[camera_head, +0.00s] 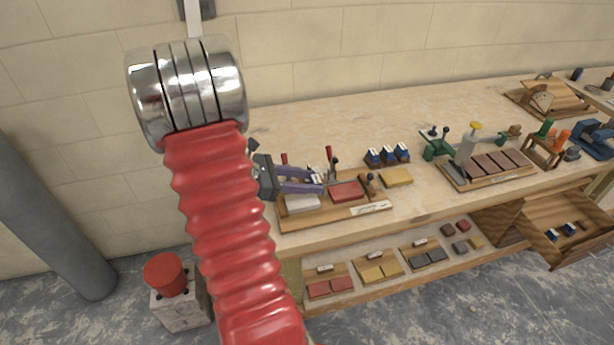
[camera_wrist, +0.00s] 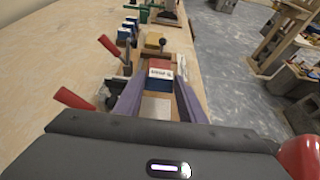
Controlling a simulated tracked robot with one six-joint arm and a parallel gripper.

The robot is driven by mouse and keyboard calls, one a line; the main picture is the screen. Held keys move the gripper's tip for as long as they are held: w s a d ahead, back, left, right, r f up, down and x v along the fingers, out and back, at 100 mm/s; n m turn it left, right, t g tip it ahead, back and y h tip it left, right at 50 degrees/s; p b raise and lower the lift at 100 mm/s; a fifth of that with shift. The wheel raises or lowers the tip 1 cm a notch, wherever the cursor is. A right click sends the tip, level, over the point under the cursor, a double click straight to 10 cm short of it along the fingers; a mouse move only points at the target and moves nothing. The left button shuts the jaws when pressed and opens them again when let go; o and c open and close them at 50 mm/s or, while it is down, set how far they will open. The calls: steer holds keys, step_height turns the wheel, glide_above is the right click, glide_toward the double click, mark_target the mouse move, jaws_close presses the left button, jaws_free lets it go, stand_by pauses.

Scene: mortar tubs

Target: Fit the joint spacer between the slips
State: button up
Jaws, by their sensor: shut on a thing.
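My gripper (camera_head: 313,181) is shut on a blue joint spacer with a white lettered face (camera_wrist: 160,73), held between the tips of its two purple fingers. In the wrist view my gripper (camera_wrist: 159,84) reaches forward over the board. The wooden board (camera_head: 341,212) carries a whitish slip (camera_head: 301,204) at left and a red slip (camera_head: 347,191) at right, with a gap between them. The spacer seems to be above that gap; contact with either slip cannot be told. The whitish slip also shows under the fingers (camera_wrist: 155,108).
Red-handled clamps (camera_wrist: 75,99) stand along the board's back edge. A rack with several blue spacers (camera_head: 388,155) and a yellow block (camera_head: 397,177) are behind and right. A green-handled fixture with brown slips (camera_head: 487,167) is farther right. The bench top (camera_head: 330,125) behind is clear.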

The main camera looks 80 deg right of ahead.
mark_target(307, 198)
steer(key=shift+f, duration=1.85)
steer(key=shift+f, duration=0.1)
steer(key=o, duration=1.1)
steer(key=shift+o, duration=0.5)
steer(key=o, duration=0.4)
steer(key=shift+w, duration=0.1)
